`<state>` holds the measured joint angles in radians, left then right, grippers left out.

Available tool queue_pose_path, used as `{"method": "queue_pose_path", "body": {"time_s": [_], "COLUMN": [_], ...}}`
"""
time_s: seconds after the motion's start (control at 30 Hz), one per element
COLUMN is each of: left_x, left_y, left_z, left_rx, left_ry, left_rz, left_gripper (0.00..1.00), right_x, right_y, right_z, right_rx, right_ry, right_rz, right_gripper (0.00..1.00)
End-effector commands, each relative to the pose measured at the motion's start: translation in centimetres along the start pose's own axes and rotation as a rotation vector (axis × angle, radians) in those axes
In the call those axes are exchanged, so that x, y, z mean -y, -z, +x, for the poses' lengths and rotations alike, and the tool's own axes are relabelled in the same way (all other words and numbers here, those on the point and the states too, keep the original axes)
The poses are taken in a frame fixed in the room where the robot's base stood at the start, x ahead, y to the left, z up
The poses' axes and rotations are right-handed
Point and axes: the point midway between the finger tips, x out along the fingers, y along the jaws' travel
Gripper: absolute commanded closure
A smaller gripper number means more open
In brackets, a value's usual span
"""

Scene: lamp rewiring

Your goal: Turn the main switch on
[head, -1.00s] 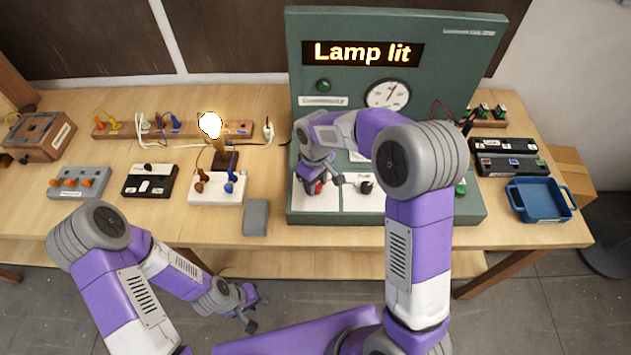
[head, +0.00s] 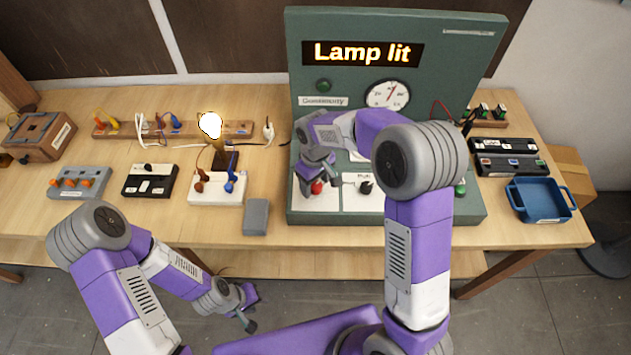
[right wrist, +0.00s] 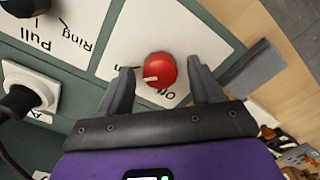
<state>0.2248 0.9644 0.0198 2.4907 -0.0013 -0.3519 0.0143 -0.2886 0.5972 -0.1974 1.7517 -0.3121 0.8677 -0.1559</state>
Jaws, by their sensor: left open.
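The red main switch knob (head: 317,187) sits on a white plate on the green console (head: 440,75). In the right wrist view the round knob (right wrist: 161,70) has a pale pointer mark on its left side, toward a partly hidden label ending in "n"; "Off" is printed beside it. My right gripper (right wrist: 160,72) is open, one finger on each side of the knob, with gaps visible. In the head view my right gripper (head: 319,178) is over the knob. The display (head: 362,53) reads "Lamp lit" and the bulb (head: 210,125) glows. My left gripper (head: 248,309) is open and empty, in front of the table.
A black knob (head: 366,187) labelled Pull is right of the red one. A grey block (head: 256,217) lies left of the console. A white terminal block (head: 216,190) stands before the lamp. A blue tray (head: 541,200) is at the right.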

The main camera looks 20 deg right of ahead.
Motion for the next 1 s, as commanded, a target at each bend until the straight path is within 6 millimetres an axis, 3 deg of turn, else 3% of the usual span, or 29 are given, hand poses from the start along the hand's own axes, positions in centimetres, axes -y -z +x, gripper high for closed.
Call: {"method": "queue_pose_path", "body": {"time_s": [0.27, 0.7, 1.0], "left_x": [0.0, -0.3, -0.3], "left_y": [0.0, 0.0, 0.0], "left_z": [-0.1, -0.9, -0.9], "left_rx": [0.0, 0.0, 0.0], "left_ry": [0.0, 0.0, 0.0], "left_rz": [0.0, 0.0, 0.0], "left_gripper": [0.57, 0.57, 0.57], "right_x": [0.0, 0.0, 0.0], "right_y": [0.0, 0.0, 0.0], "right_z": [-0.3, -6.8, -7.6], "right_rx": [0.0, -0.001, 0.001], "right_ry": [0.0, 0.0, 0.001], "right_rz": [-0.002, -0.001, -0.001], "right_gripper": [0.35, 0.35, 0.35]}}
